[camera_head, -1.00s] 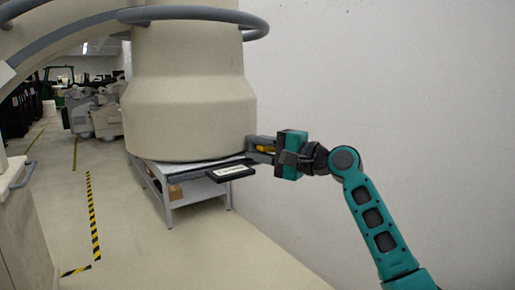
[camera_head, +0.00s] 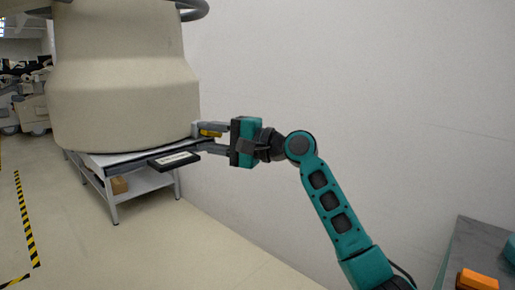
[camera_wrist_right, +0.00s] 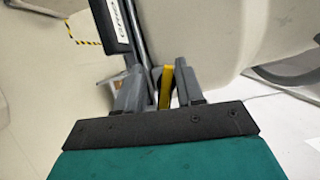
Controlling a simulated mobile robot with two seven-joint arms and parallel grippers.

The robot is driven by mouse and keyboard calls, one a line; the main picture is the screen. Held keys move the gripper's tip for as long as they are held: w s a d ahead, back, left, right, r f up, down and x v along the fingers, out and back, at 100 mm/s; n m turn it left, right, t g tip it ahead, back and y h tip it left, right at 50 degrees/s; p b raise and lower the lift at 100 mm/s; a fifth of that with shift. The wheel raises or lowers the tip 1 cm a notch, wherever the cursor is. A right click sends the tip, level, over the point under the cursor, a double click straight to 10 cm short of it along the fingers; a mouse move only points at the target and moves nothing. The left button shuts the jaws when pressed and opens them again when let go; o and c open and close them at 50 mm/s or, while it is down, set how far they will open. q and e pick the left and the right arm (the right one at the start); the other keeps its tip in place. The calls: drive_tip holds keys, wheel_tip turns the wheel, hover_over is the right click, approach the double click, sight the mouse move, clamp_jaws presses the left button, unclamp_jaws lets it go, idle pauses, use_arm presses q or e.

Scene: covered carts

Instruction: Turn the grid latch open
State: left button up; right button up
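The yellow latch handle (camera_head: 209,133) is at the right edge of the cart, just under the big beige cover. It also shows in the right wrist view as a narrow yellow strip (camera_wrist_right: 166,88) beside a dark rounded part. My right gripper (camera_head: 204,139) is at the latch, its fingers pointing left toward the cart. In the wrist view its two grey fingers (camera_wrist_right: 160,82) stand apart on either side of the yellow strip, with gaps visible. Whether a finger touches it, I cannot tell. My left gripper is in neither view.
The beige cover (camera_head: 120,85) stands on a grey metal cart (camera_head: 148,180) with a black label plate (camera_head: 174,160) at its front edge. A brown box (camera_head: 119,185) sits on the lower shelf. A white wall (camera_head: 340,80) is close behind my right arm. Floor in front is clear.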

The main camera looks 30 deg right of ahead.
drive_tip(key=v, duration=0.4)
drive_tip(key=shift+d+r, duration=0.2)
drive_tip(key=shift+d, duration=0.15)
drive_tip(key=b, duration=0.2)
approach(216, 135)
drive_tip(key=shift+s, duration=0.9)
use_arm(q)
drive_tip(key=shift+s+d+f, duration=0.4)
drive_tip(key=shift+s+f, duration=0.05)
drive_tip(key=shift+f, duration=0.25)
use_arm(e)
drive_tip(key=shift+d+f, duration=0.35)
drive_tip(key=shift+f, duration=0.1)
use_arm(q)
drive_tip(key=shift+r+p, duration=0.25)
drive_tip(key=shift+p, duration=0.2)
